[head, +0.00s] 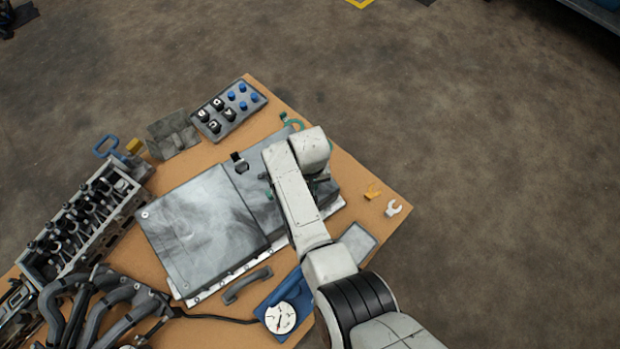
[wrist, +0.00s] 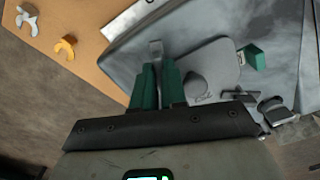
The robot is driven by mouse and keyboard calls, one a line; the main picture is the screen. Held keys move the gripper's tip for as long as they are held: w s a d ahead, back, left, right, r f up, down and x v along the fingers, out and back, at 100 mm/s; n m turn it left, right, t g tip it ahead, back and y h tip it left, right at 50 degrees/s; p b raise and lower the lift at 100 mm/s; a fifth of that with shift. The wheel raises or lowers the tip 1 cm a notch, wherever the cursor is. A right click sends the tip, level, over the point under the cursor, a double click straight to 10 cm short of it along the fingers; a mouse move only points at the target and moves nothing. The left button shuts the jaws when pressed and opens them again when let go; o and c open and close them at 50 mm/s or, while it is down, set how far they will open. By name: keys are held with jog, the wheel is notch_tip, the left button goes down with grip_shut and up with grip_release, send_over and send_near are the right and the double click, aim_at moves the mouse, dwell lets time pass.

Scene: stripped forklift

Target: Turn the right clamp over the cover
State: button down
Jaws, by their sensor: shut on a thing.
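My gripper (wrist: 157,74), with two green fingers, is shut on a narrow grey metal bar (wrist: 156,48), which looks like the handle of the right clamp. The bar stands out beyond the fingertips, and its lower part is hidden between them. In the head view the arm hides the clamp and most of my gripper above the right part of the grey metal case (head: 205,225). A dark clamp-like piece (head: 239,162) stands at the case's far edge; it also appears in the wrist view (wrist: 277,109).
A button panel (head: 229,108) lies at the far corner of the table. An engine head (head: 85,222) and pipes (head: 100,305) fill the left side. A dial gauge (head: 281,317) is near the front. A yellow piece (head: 373,190) and white wrench end (head: 393,208) lie right.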

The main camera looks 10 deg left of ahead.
jog(key=n+p, duration=0.1)
jog(key=n, duration=0.4)
jog(key=shift+n+p, duration=0.3)
jog(key=shift+p, duration=0.1)
jog(key=n, duration=0.5)
jog(key=shift+p, duration=0.4)
jog(key=shift+a, duration=0.1)
jog(key=c, duration=1.5)
grip_release()
jog(key=shift+o, duration=0.2)
jog(key=shift+r, duration=0.1)
notch_tip(320, 180, up, 11)
jog(key=p, duration=0.6)
jog(key=shift+f, duration=0.2)
